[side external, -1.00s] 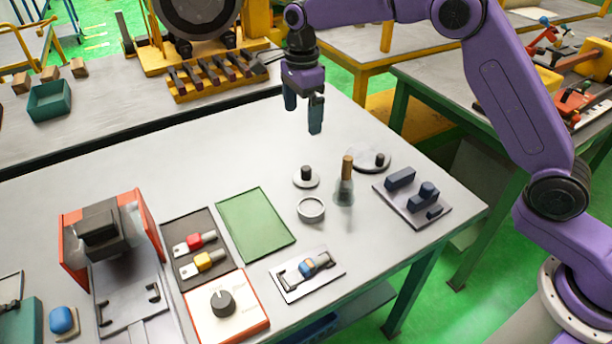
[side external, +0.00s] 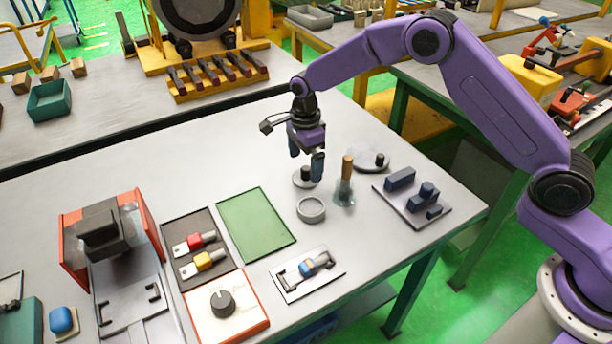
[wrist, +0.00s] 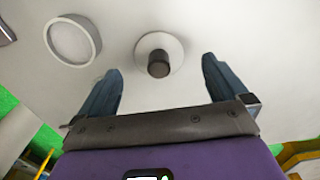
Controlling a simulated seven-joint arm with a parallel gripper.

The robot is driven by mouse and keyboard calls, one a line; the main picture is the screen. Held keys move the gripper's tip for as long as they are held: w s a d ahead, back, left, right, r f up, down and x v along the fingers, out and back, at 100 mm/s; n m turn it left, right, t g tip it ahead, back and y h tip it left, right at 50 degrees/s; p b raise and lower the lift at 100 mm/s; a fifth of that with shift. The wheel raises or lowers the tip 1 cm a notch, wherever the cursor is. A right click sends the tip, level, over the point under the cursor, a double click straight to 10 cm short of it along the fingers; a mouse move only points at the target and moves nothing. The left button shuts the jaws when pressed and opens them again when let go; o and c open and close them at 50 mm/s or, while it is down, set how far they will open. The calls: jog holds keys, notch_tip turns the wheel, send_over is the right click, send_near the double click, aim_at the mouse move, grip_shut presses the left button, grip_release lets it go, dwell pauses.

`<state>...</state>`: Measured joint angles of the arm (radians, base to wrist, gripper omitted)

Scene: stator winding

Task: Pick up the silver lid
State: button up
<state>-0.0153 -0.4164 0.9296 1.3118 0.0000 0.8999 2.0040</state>
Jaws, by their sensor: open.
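The silver lid (side external: 300,181) is a small round light disc with a dark knob, lying flat on the grey table. My gripper (side external: 305,168) is just above it in the side view, and one finger partly hides the lid. In the wrist view my gripper (wrist: 162,80) has its two blue-grey fingers spread wide with nothing between them. The lid (wrist: 176,47) lies ahead of the fingertips there, with its dark knob roughly in line with the gap.
A grey ring-shaped cup (side external: 311,210) stands close by; it also shows in the wrist view (wrist: 73,41). A brush with a wooden handle (side external: 346,180) stands upright to the right. A larger disc with a knob (side external: 372,162) lies behind it. A green mat (side external: 255,224) lies to the left.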

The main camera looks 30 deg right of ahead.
aim_at(306, 168)
notch_tip(306, 168, down, 3)
jog(key=shift+s+f, duration=0.1)
jog(key=c, duration=1.1)
